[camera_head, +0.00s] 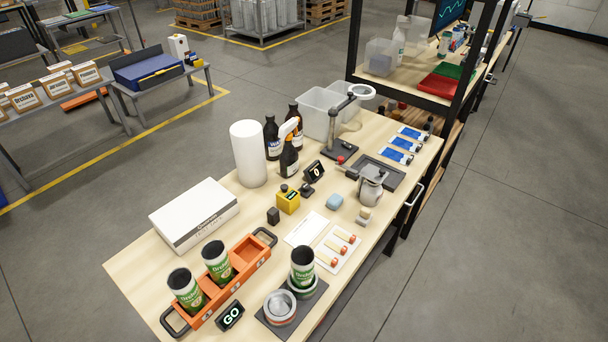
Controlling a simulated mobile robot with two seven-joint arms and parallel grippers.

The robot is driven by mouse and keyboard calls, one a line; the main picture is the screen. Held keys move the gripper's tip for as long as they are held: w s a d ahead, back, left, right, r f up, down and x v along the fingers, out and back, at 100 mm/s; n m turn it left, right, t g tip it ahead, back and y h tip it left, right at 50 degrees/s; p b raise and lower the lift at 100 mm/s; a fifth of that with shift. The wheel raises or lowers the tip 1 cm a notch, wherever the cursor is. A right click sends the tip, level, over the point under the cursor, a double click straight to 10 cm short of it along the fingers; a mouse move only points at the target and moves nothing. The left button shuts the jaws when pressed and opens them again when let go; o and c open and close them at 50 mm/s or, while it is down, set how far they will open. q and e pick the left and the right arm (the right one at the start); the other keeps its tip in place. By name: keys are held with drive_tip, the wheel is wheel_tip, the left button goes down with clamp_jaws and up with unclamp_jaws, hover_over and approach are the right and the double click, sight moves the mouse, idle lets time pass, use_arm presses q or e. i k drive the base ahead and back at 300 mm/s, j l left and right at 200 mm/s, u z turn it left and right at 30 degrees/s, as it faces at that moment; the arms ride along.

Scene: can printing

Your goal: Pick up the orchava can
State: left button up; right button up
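Two green and white orchava cans stand upright in the orange carrier (246,252). The front can (188,294) is in the near-left compartment and the other can (219,267) is in the middle one. The carrier's far-right compartment looks empty. All three cans show dark tops. Neither of my grippers is in view.
A black GO sign (231,316) stands between carrier and pad. A white box (195,214), paper roll (248,153), dark bottles (289,160), yellow container (288,200) and metal jug (371,186) crowd the table behind. A white tray with stamps (338,248) lies behind the right can.

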sight(302, 257)
drive_tip(key=i+l+u, duration=0.15)
drive_tip(key=u, duration=0.2)
drive_tip(key=i+l+u, duration=0.5)
drive_tip(key=u, duration=0.2)
drive_tip(key=l, duration=0.05)
